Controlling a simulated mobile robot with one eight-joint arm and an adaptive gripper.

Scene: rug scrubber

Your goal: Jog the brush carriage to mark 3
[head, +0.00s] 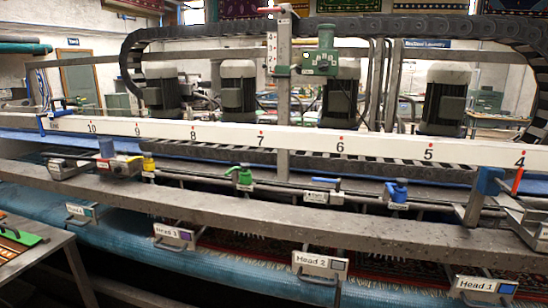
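A long white scale bar (300,138) runs across the machine, with red dots and black numbers falling from 10 at left to 4 (520,160) at the right edge. Mark 3 is not in this view. An orange-red pointer (517,181) hangs under the bar just left of the 4, beside a blue block (489,180). Whether it belongs to the brush carriage I cannot tell. Several dark motors, one of them here (445,98), stand behind the bar. No jog control is clearly identifiable. My gripper is not in view.
Valves with yellow, green (241,176) and blue (396,192) handles line the pipe below the bar. Labels Head 1 (477,284), Head 2 (319,262) and Head 3 (174,235) hang in front. A grey table (40,248) with a green-and-orange item stands at lower left.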

